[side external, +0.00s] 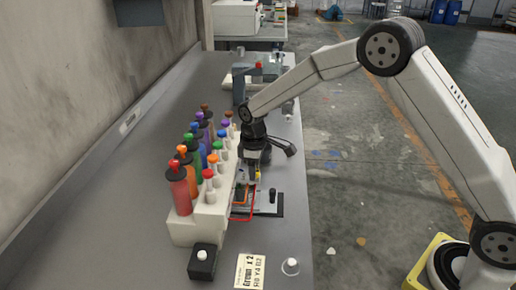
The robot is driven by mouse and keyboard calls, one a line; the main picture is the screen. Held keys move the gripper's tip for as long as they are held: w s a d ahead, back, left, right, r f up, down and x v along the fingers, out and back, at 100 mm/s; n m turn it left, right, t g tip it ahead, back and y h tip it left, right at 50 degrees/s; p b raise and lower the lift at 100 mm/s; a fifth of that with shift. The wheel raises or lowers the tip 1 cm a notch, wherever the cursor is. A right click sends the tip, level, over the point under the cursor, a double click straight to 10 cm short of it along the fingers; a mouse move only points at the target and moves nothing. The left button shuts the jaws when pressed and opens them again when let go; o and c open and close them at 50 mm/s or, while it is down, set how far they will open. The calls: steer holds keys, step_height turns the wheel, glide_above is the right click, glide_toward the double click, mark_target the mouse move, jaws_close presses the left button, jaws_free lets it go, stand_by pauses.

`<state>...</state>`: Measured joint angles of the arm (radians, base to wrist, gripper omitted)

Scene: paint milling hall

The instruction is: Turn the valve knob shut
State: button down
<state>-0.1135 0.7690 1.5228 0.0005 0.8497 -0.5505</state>
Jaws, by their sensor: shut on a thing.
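My gripper (253,178) points down at the right end of the bottle rack, over a small device with a red frame (243,212) and a dark base. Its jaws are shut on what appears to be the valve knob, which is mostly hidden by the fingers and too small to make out. A bit of yellow shows beside the fingertips. How far the knob is turned cannot be told.
A pale rack (190,232) of several coloured bottles stands close left of my gripper. A black post (272,195) rises just to the right. A black box with a white button (203,262) and a paper label (250,272) lie in front. The left bench is clear.

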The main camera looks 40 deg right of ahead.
steer(key=m, duration=0.8)
steer(key=shift+m, duration=0.3)
steer(key=m, duration=0.4)
steer(key=shift+m, duration=2)
steer(key=shift+c, duration=1.5)
jaws_free()
